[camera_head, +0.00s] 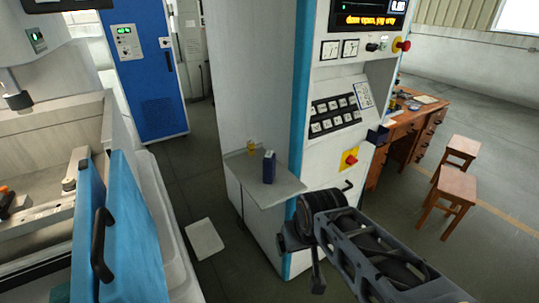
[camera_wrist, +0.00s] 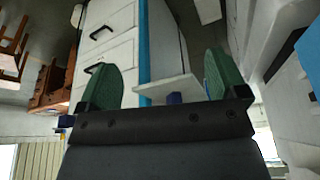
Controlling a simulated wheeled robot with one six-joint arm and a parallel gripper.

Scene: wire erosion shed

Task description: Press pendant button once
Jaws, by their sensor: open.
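In the wrist view, a blue patch (camera_wrist: 174,98) shows by the white shelf, partly hidden by my gripper. My gripper (camera_wrist: 168,72) is open, with two green fingers apart and nothing between them. In the head view my arm reaches to the console's lower front; its fingers are not clear.
The shelf (camera_head: 275,192) juts from the console's left side and holds a small yellow item (camera_head: 251,147). A blue cabinet (camera_head: 150,75) stands behind. A machine with blue doors (camera_head: 130,235) is at left. A wooden desk (camera_head: 405,125) and stools (camera_head: 452,190) are at right.

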